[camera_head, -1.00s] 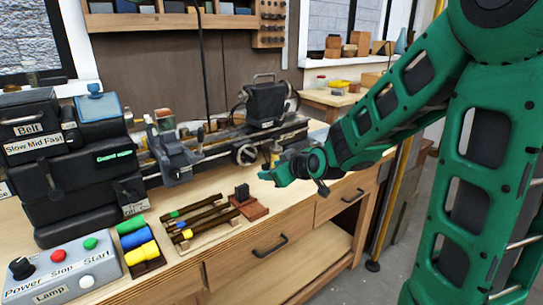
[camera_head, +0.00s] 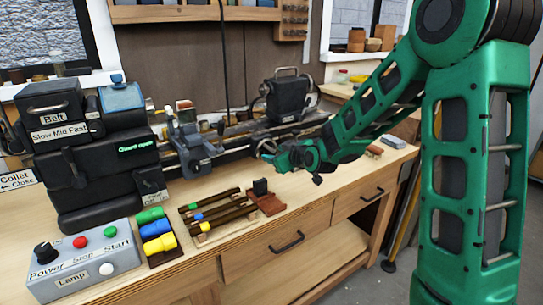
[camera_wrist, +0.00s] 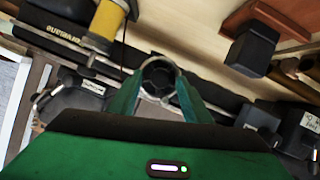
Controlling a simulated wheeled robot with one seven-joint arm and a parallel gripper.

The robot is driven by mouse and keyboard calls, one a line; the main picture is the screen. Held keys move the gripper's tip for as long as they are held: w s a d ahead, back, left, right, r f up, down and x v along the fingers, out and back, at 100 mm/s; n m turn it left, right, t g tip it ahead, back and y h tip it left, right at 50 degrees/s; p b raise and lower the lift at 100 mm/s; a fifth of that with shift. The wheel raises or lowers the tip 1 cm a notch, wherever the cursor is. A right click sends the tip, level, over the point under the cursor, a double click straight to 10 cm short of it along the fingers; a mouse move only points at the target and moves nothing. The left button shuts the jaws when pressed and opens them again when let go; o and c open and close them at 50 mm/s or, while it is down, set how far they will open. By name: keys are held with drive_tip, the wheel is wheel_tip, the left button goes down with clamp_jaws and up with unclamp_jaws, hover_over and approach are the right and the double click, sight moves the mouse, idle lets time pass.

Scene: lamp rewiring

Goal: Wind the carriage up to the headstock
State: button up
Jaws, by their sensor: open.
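The lathe's grey carriage (camera_head: 190,145) sits on the bed just right of the black headstock (camera_head: 82,150), with a gap of bed between them. The carriage handwheel (camera_head: 264,147) is on the front of the bed, right of the carriage, and partly hidden by my gripper. My gripper (camera_head: 272,156) is low in front of it. In the wrist view, the open green fingers of my gripper (camera_wrist: 158,98) stand on both sides of a round, light-rimmed part with a dark centre, apparently the handwheel (camera_wrist: 158,68). I cannot tell whether they touch it.
A black block on a red-brown base (camera_head: 267,199) and a rack of dark rods (camera_head: 215,214) stand on the bench below my gripper. The dark tailstock (camera_head: 288,96) is farther right on the bed.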

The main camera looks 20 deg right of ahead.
drive_tip(key=shift+w+a+f, duration=0.2)
drive_tip(key=shift+w+f, duration=0.05)
drive_tip(key=shift+w, duration=0.35)
drive_tip(key=shift+c, duration=0.5)
drive_tip(key=c, duration=0.9)
drive_tip(key=shift+a+n+h, duration=0.1)
drive_tip(key=shift+n+h, duration=0.2)
drive_tip(key=shift+n, duration=0.1)
drive_tip(key=shift+c, duration=0.2)
drive_tip(key=shift+f, duration=0.1)
drive_tip(key=o, duration=1)
drive_tip(key=shift+o, duration=0.2)
drive_tip(key=shift+s, duration=0.15)
